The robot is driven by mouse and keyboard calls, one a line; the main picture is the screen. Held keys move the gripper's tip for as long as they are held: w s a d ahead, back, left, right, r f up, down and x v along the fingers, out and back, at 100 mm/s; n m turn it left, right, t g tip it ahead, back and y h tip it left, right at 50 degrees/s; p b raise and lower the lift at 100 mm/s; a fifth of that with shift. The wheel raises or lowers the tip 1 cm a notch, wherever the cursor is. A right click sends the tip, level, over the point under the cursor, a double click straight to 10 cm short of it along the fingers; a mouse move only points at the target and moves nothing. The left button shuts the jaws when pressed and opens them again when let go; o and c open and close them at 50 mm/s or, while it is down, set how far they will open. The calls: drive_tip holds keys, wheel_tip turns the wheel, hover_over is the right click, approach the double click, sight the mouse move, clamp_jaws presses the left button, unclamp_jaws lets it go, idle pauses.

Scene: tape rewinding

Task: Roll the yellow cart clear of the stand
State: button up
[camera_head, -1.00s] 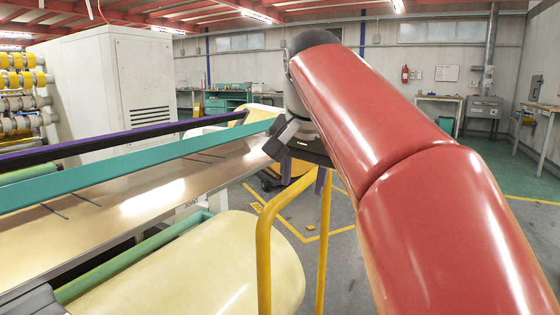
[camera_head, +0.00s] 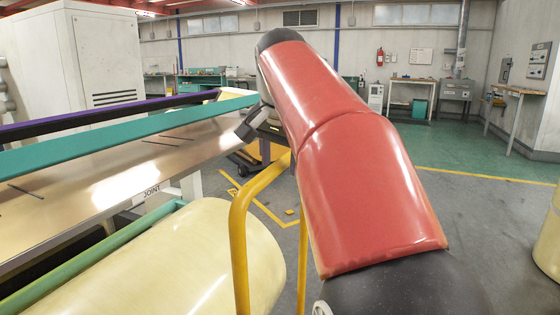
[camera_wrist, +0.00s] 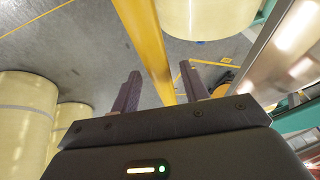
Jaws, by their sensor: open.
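The yellow cart shows as a tall tubular handle (camera_head: 238,230) in the head view, beside a large cream roll (camera_head: 190,265). The cart's lower part is hidden. My gripper (camera_head: 268,128) is near the top of the handle, partly hidden by my arm. In the wrist view my gripper (camera_wrist: 159,70) is open, and the yellow handle bar (camera_wrist: 146,35) runs in line with the gap between the fingers. I cannot tell whether the bar is inside the gap or beyond it. The stand shows as a green bar (camera_head: 100,257) along the roll's left side.
A machine table (camera_head: 100,187) marked JOINT, with teal (camera_head: 120,134) and purple rails, fills the left. A yellow wheeled thing (camera_head: 250,158) stands behind the handle. A cream roll (camera_head: 549,245) stands at the right edge. Grey floor (camera_head: 480,220) between is open.

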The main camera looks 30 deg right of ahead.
clamp_jaws()
idle(0.5)
